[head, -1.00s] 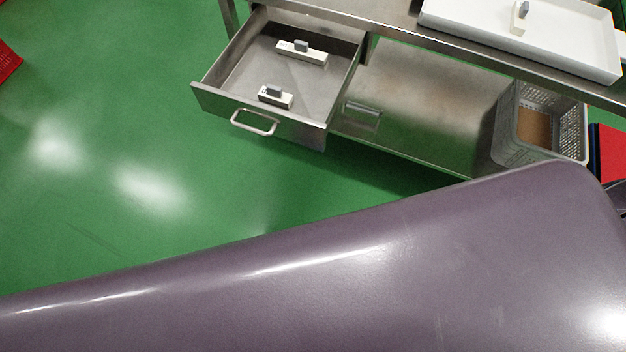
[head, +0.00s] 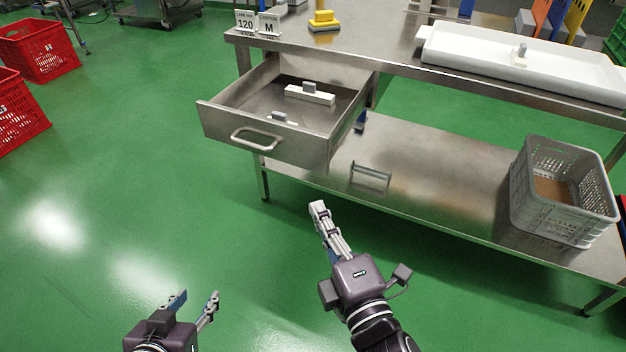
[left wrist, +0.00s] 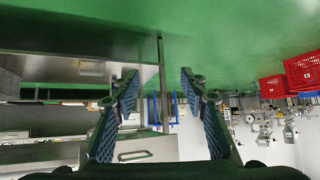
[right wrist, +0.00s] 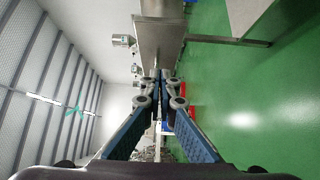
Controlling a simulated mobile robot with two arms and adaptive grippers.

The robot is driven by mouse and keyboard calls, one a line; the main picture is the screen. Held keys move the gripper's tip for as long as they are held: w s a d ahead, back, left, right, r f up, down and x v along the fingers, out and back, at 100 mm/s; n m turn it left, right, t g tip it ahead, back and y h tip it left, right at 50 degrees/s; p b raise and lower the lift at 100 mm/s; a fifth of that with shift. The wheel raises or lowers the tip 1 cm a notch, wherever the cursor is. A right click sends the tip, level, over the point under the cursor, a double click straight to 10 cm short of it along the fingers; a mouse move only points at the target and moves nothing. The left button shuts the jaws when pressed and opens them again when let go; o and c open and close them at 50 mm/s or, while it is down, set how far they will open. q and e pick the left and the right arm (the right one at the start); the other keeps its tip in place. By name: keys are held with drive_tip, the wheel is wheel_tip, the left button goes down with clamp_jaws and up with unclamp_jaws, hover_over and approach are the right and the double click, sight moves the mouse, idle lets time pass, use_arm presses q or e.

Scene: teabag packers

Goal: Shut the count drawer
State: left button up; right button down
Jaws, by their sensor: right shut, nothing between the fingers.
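The steel drawer (head: 222,125) is pulled out from under the left end of the steel table, its loop handle (head: 256,138) facing me. A white block with a grey top (head: 310,94) lies inside; a second one is mostly hidden behind the drawer front. My right gripper (head: 318,206) is shut and empty, below and to the right of the drawer front, apart from it. My left gripper (head: 195,296) is open and empty, low over the floor, well short of the drawer. The left wrist view shows its spread fingers (left wrist: 160,88); the right wrist view shows closed fingertips (right wrist: 167,76).
The table's lower shelf (head: 440,180) carries a grey crate (head: 560,215) on the right. On top are a white tray (head: 470,50), a yellow block (head: 324,20) and small signs (head: 245,22). Red crates (head: 40,52) stand far left. Green floor before the drawer is clear.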

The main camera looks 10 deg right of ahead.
drive_tip(key=w, duration=0.1)
approach(305, 153)
drive_tip(key=w+a, duration=0.2)
drive_tip(key=a, duration=0.1)
drive_tip(key=w, duration=0.1)
drive_tip(key=w+d+b, duration=0.1)
drive_tip(key=w, duration=0.1)
drive_tip(key=shift+w+d+f, duration=0.1)
drive_tip(key=shift+d, duration=0.2)
use_arm(q)
drive_tip(key=w+d+r+t+h, duration=0.1)
drive_tip(key=w+d+r+t, duration=0.1)
drive_tip(key=w+r, duration=0.3)
drive_tip(key=shift+r+t, duration=0.85)
drive_tip(key=shift+t, duration=0.05)
use_arm(e)
drive_tip(key=shift+w+d, duration=0.2)
drive_tip(key=shift+w, duration=0.1)
use_arm(q)
drive_tip(key=shift+d, duration=0.1)
